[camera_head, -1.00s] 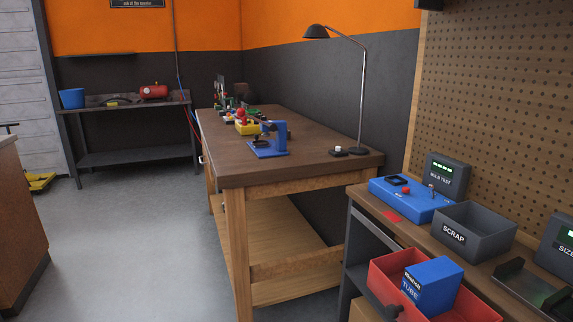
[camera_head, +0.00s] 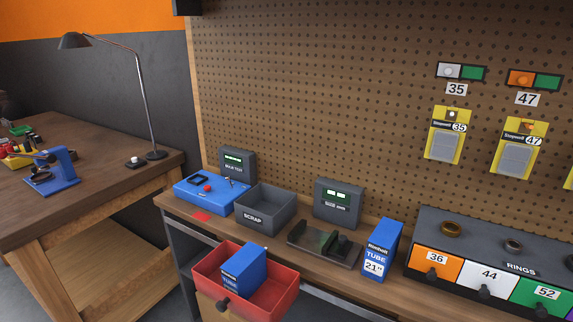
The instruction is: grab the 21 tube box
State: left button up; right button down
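A blue tube box labelled "TUBE 21"" (camera_head: 381,252) stands upright on the bench in the head view, between a dark tray device and the ring drawers. A second blue tube box (camera_head: 243,272) sits tilted in a red bin (camera_head: 283,301) at the bench's front; its size number cannot be read. Neither of my grippers shows in the view.
The workbench (camera_head: 323,261) carries a blue tester (camera_head: 204,190), a grey SCRAP box (camera_head: 264,221), a dark tray device (camera_head: 322,242) and ring drawers 36 (camera_head: 436,263), 44 and 52. A pegboard (camera_head: 320,100) stands behind. A wooden table (camera_head: 95,150) with a lamp (camera_head: 140,80) is at left.

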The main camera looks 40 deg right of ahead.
aim_at(381, 248)
jog(key=z, duration=1.9)
jog(key=k+l+z, duration=0.15)
jog(key=l+z, duration=0.2)
